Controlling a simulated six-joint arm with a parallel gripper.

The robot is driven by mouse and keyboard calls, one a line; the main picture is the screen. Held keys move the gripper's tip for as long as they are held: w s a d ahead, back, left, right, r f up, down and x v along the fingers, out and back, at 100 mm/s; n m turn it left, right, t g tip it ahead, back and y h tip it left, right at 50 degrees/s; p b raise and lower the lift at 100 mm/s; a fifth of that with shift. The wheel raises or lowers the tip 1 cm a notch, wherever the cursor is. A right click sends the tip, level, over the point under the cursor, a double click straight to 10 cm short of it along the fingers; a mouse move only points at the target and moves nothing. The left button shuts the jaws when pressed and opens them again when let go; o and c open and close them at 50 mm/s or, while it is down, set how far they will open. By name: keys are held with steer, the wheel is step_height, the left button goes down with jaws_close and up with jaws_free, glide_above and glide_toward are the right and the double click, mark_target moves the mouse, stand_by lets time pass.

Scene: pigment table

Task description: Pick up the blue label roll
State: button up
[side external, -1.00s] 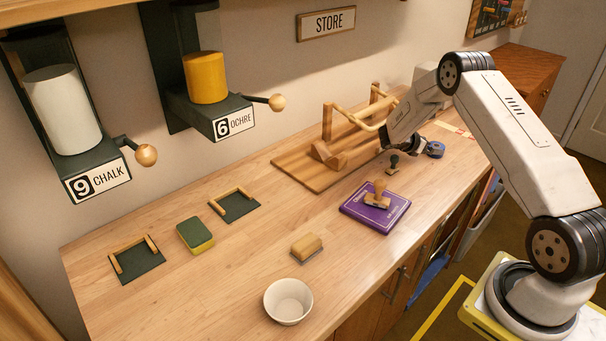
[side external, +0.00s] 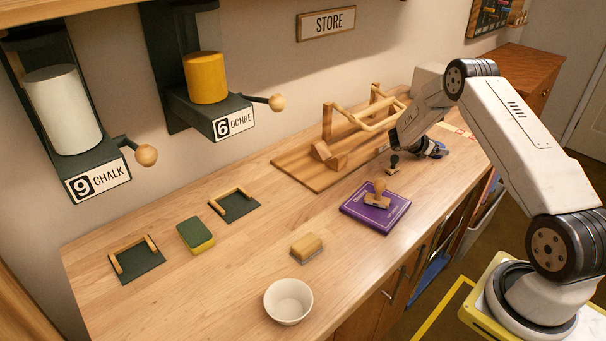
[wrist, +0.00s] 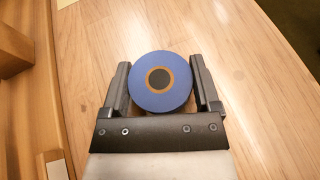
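The blue label roll (wrist: 141,94), a blue disc with an orange ring and a dark core, lies on the wooden table. In the wrist view it sits between the two fingers of my gripper (wrist: 161,86), with one finger on each side. The fingers are spread about the roll's width, and only thin gaps, if any, show at its sides. In the side view my gripper (side external: 430,151) is down at the table around the roll, and mostly hides it.
A dark-handled stamp (side external: 393,164) stands close to my gripper, on its left. A wooden rack (side external: 310,172) is behind it. Clear table surrounds the roll in the wrist view.

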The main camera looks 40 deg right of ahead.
steer(key=c, duration=0.6)
steer(key=shift+r, duration=0.15)
steer(key=shift+r, duration=0.75)
steer(key=s+a+r, duration=0.6)
steer(key=s+r, duration=0.1)
steer(key=s+a+r, duration=0.3)
steer(key=r, duration=0.1)
steer(key=shift+s+a+r, duration=0.1)
steer(key=shift+s+a, duration=0.1)
